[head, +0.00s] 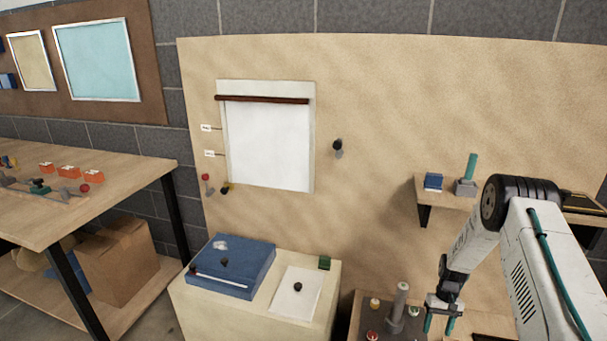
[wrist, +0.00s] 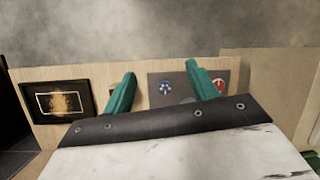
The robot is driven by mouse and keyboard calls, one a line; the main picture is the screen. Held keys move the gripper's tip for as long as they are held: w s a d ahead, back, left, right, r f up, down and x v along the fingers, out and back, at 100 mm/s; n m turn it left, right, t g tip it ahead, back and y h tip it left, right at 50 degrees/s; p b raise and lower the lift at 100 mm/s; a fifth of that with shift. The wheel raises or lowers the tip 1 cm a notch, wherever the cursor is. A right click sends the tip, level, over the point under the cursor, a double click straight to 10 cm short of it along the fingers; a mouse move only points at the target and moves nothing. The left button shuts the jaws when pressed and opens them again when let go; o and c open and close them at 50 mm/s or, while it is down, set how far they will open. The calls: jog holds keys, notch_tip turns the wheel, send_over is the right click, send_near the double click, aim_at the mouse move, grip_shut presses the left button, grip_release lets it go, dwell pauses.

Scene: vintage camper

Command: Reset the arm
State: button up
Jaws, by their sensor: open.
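My gripper (head: 440,324) hangs at the lower right of the head view, at the end of my white and black arm. Its two teal fingers point down and stand apart with nothing visible between them. In the wrist view the gripper (wrist: 160,92) shows its two teal fingers spread in front of a wooden surface. The gripper is beside a low stand with a grey post (head: 398,302); whether it touches anything there cannot be told.
A cream cabinet holds a blue box (head: 230,266) and a white sheet (head: 296,291). A small shelf with a blue block (head: 433,181) is on the tan panel (head: 375,100) behind my arm. A workbench (head: 110,185) stands at left. A dark framed panel (wrist: 58,101) shows in the wrist view.

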jog(key=s+a+r, duration=0.3)
jog(key=s+r, duration=0.1)
jog(key=r, duration=0.8)
jog(key=s+a+r, duration=0.3)
jog(key=s+r, duration=0.1)
jog(key=r, duration=0.7)
jog(key=s+a+r, duration=0.3)
jog(key=r, duration=0.9)
jog(key=s+a+r+t+h, duration=0.1)
jog(key=s+a+r, duration=0.3)
jog(key=s+r, duration=0.5)
jog(key=s+a+r+n+t, duration=0.1)
jog(key=s+a+r+t, duration=0.3)
jog(key=s+r, duration=0.5)
jog(key=s, duration=0.7)
jog(key=shift+s+a+r+h, duration=0.15)
jog(key=shift+s+r+h, duration=0.1)
jog(key=shift+h, duration=0.15)
